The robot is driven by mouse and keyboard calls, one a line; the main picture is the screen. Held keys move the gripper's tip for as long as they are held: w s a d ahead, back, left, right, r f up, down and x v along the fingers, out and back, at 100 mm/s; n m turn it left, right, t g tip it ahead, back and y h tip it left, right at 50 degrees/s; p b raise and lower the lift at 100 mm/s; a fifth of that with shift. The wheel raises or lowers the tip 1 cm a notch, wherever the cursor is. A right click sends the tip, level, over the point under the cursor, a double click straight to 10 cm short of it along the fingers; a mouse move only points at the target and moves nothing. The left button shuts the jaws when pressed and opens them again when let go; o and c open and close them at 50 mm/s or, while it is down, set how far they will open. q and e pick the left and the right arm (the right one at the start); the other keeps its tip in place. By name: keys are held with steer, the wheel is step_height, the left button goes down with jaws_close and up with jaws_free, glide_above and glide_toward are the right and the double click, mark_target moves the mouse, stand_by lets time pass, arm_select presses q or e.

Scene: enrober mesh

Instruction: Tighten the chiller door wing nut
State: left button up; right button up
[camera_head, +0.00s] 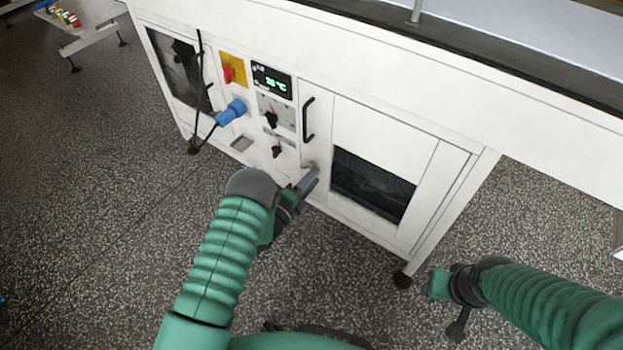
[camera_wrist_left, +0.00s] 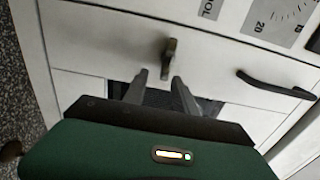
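The wing nut (camera_wrist_left: 168,58) is a small dull grey-brown winged piece on the white cabinet face, just beyond my left fingertips in the left wrist view. My left gripper (camera_wrist_left: 160,82) is open; its two dark fingers are apart, with nothing between them, pointing toward the nut without visibly touching it. In the head view my left gripper (camera_head: 309,182) is at the lower left edge of the chiller door (camera_head: 383,130), and the nut is not clear there. My right gripper (camera_head: 458,326) hangs low at the right, away from the cabinet; its opening is unclear.
A black door handle (camera_head: 308,119) stands out above my left gripper. Left of it are a lit temperature display (camera_head: 272,82), a red switch (camera_head: 229,73), a blue plug (camera_head: 231,112) with cable, and black knobs (camera_head: 271,119). Speckled floor (camera_head: 100,200) is open at left.

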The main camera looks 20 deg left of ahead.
arm_select(q)
steer(key=shift+s+a+r, duration=0.1)
steer(key=shift+r, duration=0.05)
steer(key=p+v, duration=0.6)
steer(key=v, duration=1)
steer(key=shift+s+p, duration=0.35)
steer(key=shift+p, duration=0.05)
